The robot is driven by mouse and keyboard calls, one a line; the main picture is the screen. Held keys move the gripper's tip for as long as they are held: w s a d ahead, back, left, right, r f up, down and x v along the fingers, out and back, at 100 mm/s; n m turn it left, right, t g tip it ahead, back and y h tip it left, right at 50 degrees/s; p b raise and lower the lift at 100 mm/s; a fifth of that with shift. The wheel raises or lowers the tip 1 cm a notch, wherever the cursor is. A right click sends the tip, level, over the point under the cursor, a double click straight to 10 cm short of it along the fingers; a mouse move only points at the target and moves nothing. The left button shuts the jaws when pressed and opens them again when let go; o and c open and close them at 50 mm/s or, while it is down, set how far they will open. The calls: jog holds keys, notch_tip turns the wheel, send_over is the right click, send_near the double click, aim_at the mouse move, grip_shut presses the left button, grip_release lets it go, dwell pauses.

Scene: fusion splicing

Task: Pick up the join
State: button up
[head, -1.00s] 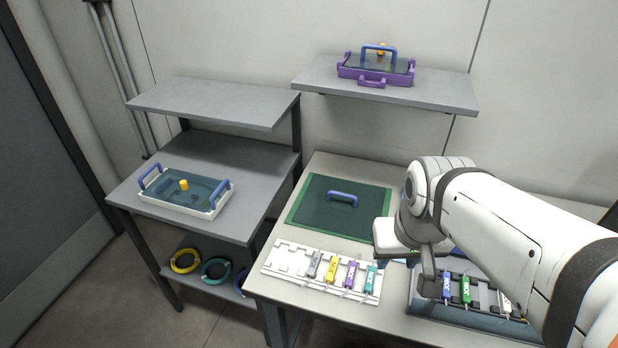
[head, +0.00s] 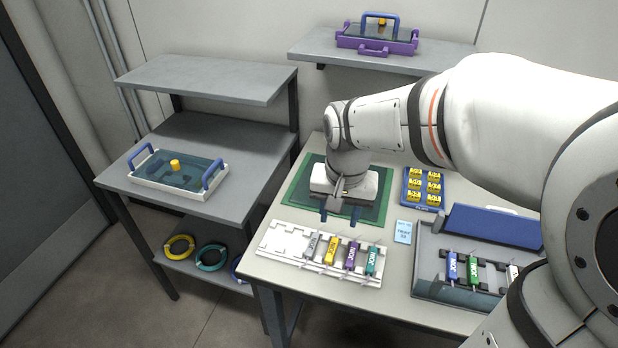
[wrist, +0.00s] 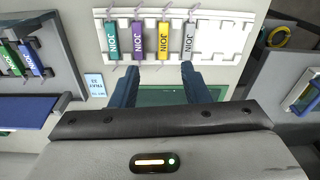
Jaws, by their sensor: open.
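Several joins lie in a row on a white tray (head: 275,239): grey (head: 310,245), yellow (head: 331,250), purple (head: 350,256) and teal (head: 371,262). In the wrist view the teal (wrist: 112,40), purple (wrist: 137,42), yellow (wrist: 164,37) and grey (wrist: 189,38) ones show, lettered JOIN. Blue (head: 451,266), green (head: 473,271) and white (head: 513,273) joins lie in a grey box (head: 430,285). My gripper (head: 340,214) is open and empty, over the near edge of the green mat.
The green mat (head: 299,196) lies under my arm. A blue card of yellow pieces (head: 422,188) and a small light-blue label (head: 403,232) lie to its right. The grey box has a raised blue lid (head: 490,229). A lidded white tray (head: 150,182) stands on the left bench.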

jog(key=m+b, duration=0.1)
jog(key=b, duration=0.1)
send_over(313, 243)
jog(key=shift+g, duration=0.4)
jog(key=f, duration=0.4)
jog(key=shift+s+d+f, duration=0.15)
jog(key=shift+d+f, duration=0.1)
jog(key=shift+f, duration=0.15)
jog(key=shift+a+f, duration=0.15)
jog(key=shift+f, duration=0.2)
notch_tip(313, 243, down, 7)
jog(key=shift+a, duration=0.15)
jog(key=c, duration=0.9)
